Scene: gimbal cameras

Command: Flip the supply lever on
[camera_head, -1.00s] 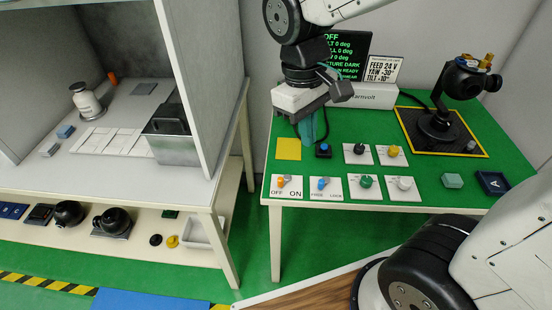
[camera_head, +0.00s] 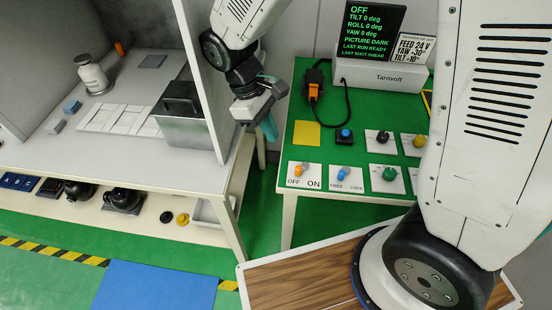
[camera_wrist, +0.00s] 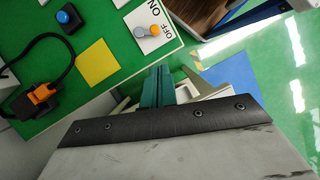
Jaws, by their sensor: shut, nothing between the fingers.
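The supply lever (camera_head: 298,170) has an orange tip and a grey base. It stands on a white plate (camera_head: 304,176) marked OFF and ON, at the front left of the green table. Its tip leans toward the OFF side; in the wrist view the orange tip (camera_wrist: 154,30) is also nearer the OFF lettering. My gripper (camera_head: 268,128) is shut and empty, with teal fingers pointing down. It is off the table's left edge, to the left of and behind the lever in the head view, apart from it. The wrist view shows the shut fingers (camera_wrist: 158,88) beyond the table edge.
A blue-tipped FREE/LOCK lever (camera_head: 342,174) sits right of the supply lever. A yellow square (camera_head: 306,133), a blue button (camera_head: 345,133) and a cabled orange connector (camera_head: 313,87) lie behind. The screen (camera_head: 372,30) reads OFF and PICTURE DARK. A grey cabinet wall (camera_head: 205,85) stands left of my gripper.

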